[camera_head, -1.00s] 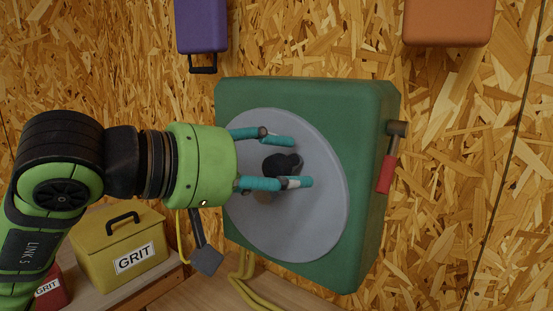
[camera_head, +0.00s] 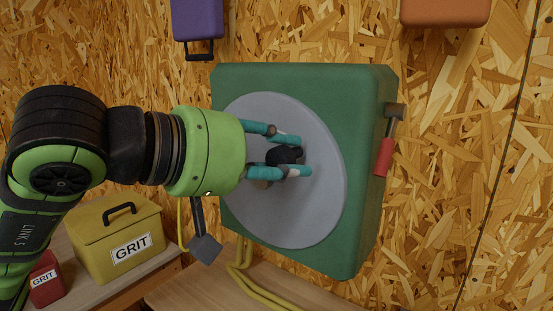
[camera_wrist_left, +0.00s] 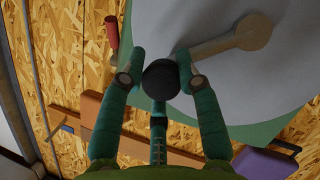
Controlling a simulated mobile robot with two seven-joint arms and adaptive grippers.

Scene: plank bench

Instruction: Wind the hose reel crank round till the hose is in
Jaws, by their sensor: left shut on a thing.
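The hose reel is a green box (camera_head: 365,150) on the wall with a round grey disc (camera_head: 318,215) on its face. The crank's black knob (camera_head: 286,155) sits between the fingers of my left gripper (camera_head: 290,156), which is shut on it. In the left wrist view the knob (camera_wrist_left: 161,80) is between the two teal fingertips, and the tan crank arm (camera_wrist_left: 222,44) runs from it up and right to the hub (camera_wrist_left: 254,31). The yellow hose (camera_head: 240,272) hangs below the box onto the bench. My right gripper is in neither view.
A lever with a red grip (camera_head: 384,157) juts from the box's right side. A yellow GRIT box (camera_head: 118,239) and a red GRIT box (camera_head: 46,283) stand at lower left. Purple (camera_head: 197,20) and orange (camera_head: 445,12) cases hang above.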

